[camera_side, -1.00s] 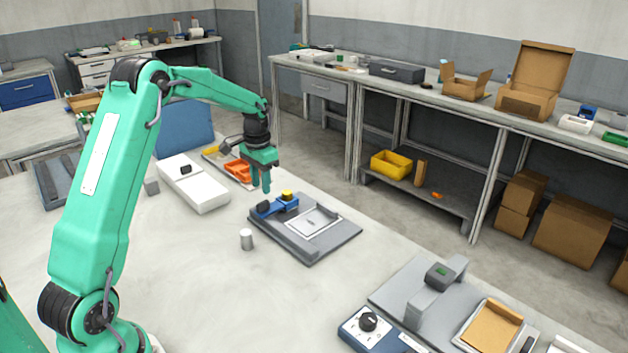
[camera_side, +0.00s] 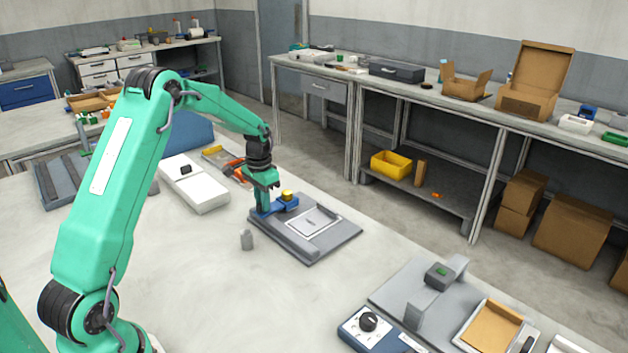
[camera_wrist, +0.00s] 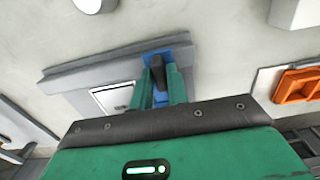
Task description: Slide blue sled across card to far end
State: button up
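A pale card (camera_side: 313,222) lies in a frame on the plate, right of the sled. My gripper (camera_side: 264,210) is lowered at the sled's near end. In the wrist view, its two green fingers (camera_wrist: 161,80) stand either side of the sled's black handle (camera_wrist: 157,66). The blue sled (camera_wrist: 181,41) and a corner of the card (camera_wrist: 113,97) show around them. Whether both fingers press the handle is unclear.
A grey device (camera_side: 425,295) stands at front right. Bare tabletop lies left of the plate and between plate and device.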

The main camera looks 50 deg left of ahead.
grip_shut()
jog(key=shift+d, duration=0.15)
jog(key=d, duration=1.8)
jog(key=shift+d, duration=0.15)
jog(key=shift+o, duration=2.4)
grip_release()
jog(key=shift+r, duration=0.15)
notch_tip(320, 180, up, 8)
